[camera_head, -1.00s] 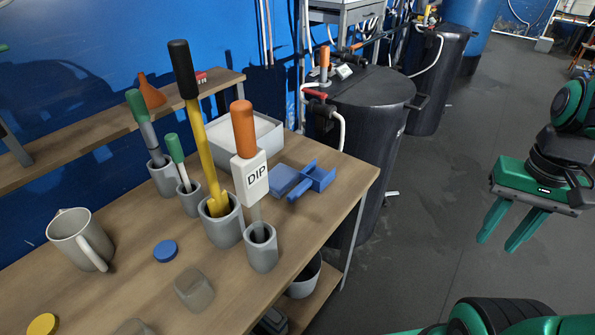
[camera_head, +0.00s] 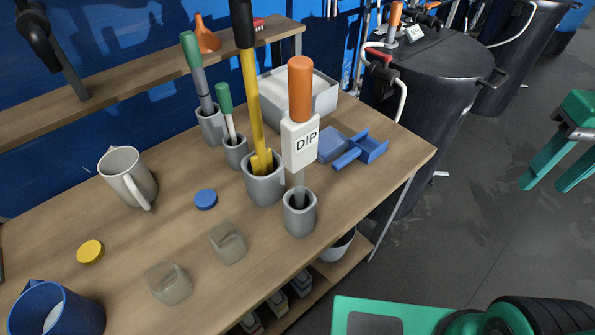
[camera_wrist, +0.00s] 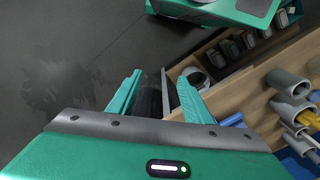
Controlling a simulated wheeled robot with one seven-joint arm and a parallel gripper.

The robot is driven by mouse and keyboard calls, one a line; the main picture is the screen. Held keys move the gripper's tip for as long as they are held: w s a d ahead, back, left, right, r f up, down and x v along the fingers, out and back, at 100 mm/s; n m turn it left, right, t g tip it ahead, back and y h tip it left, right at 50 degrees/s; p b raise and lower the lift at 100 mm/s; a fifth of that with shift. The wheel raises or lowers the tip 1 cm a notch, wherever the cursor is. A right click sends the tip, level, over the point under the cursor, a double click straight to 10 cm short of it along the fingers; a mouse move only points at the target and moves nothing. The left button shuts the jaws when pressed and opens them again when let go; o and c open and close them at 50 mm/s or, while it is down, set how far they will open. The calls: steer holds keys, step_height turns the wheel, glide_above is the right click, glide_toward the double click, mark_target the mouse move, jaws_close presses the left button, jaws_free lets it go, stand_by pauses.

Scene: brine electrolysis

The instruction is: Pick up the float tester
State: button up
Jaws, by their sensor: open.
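No tool is readably marked as the float tester, so I cannot tell which one it is. An orange-handled tool with a white DIP tag (camera_head: 300,140) stands in a grey cup (camera_head: 299,222) at the bench front. A yellow tool with a black handle (camera_head: 252,90) stands in a cup behind it. Two green-handled tools, a taller one (camera_head: 192,50) and a shorter one (camera_head: 225,100), stand in cups further back. My gripper (camera_head: 552,185) is open and empty, right of the bench and apart from the tools. In the wrist view its fingers (camera_wrist: 160,85) are spread over floor and bench edge.
The wooden bench (camera_head: 120,240) also holds a grey jug (camera_head: 127,178), a blue jug (camera_head: 58,310), blue (camera_head: 205,199) and yellow (camera_head: 90,251) caps, two clear blocks, a blue holder (camera_head: 362,152) and a grey tray (camera_head: 325,95). A black tank (camera_head: 435,80) stands behind right.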

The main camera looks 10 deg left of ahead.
steer(key=w+a+r+n, duration=0.3)
steer(key=a+n, duration=0.1)
steer(key=a, duration=0.2)
steer(key=w+a+r+n, duration=0.3)
steer(key=w+a+n, duration=0.1)
steer(key=a+n, duration=0.15)
steer(key=n, duration=1.7)
glide_toward(301, 116)
steer(key=shift+w+a+f, duration=0.2)
steer(key=shift+w, duration=0.4)
steer(key=shift+w+a+f, duration=0.15)
steer(key=shift+w, duration=0.4)
steer(key=shift+s+a+n, duration=0.15)
steer(key=shift+n, duration=0.1)
step_height(301, 116, down, 5)
steer(key=shift+f, duration=0.1)
steer(key=f, duration=0.4)
steer(key=shift+s+d+f, duration=0.2)
steer(key=shift+d, duration=0.15)
steer(key=shift+f, duration=0.55)
jaws_close()
